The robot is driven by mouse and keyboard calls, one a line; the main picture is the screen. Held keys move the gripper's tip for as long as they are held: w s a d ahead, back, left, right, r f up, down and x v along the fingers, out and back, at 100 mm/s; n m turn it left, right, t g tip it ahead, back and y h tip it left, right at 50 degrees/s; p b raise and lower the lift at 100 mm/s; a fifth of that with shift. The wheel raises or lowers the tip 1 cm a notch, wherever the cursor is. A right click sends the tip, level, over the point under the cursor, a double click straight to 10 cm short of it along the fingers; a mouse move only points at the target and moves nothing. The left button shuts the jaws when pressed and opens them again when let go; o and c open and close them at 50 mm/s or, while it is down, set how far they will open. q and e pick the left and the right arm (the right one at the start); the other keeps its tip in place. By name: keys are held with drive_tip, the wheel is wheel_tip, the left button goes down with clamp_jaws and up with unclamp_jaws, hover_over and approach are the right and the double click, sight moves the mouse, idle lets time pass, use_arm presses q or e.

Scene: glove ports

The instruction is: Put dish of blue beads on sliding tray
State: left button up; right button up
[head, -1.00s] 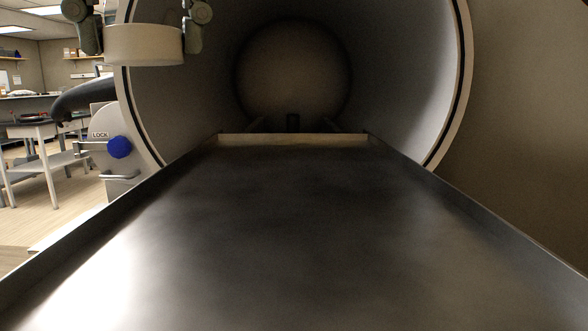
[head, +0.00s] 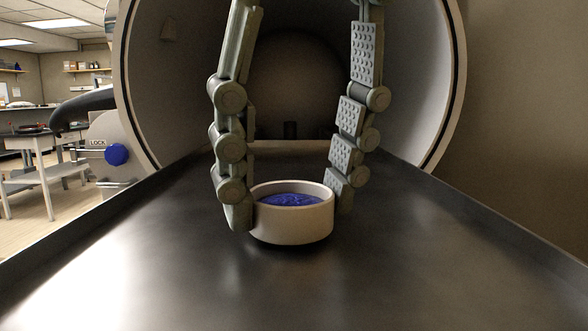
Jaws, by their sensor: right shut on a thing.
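The dish of blue beads (head: 291,226) is a round cream-coloured dish with blue beads inside, upright at the middle of the head view. My right gripper (head: 292,212) reaches down from above and is shut on the dish, one finger on its left side and one on its right. The sliding tray (head: 400,270) is a long dark metal tray with raised side edges. The dish is over the tray, at or just above its surface; a dark shadow lies under it, and I cannot tell whether it touches. My left gripper is not in view.
A large round port (head: 459,90) opens behind the tray, which runs back into it. A blue knob (head: 116,154) under a LOCK label is left of the port. A white table (head: 42,150) stands farther left. The tray around the dish is bare.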

sight(316, 260)
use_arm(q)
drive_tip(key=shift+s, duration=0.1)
use_arm(e)
drive_tip(key=shift+f, duration=0.2)
drive_tip(key=o, duration=0.9)
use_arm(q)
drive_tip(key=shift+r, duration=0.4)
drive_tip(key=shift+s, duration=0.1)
use_arm(e)
drive_tip(key=shift+r, duration=0.15)
drive_tip(key=v, duration=0.7)
drive_tip(key=shift+r+p, duration=0.4)
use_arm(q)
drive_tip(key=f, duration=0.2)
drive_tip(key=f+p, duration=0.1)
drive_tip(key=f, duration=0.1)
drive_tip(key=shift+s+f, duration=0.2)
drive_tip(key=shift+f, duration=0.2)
use_arm(e)
drive_tip(key=v, duration=0.4)
drive_tip(key=shift+s+r, duration=0.15)
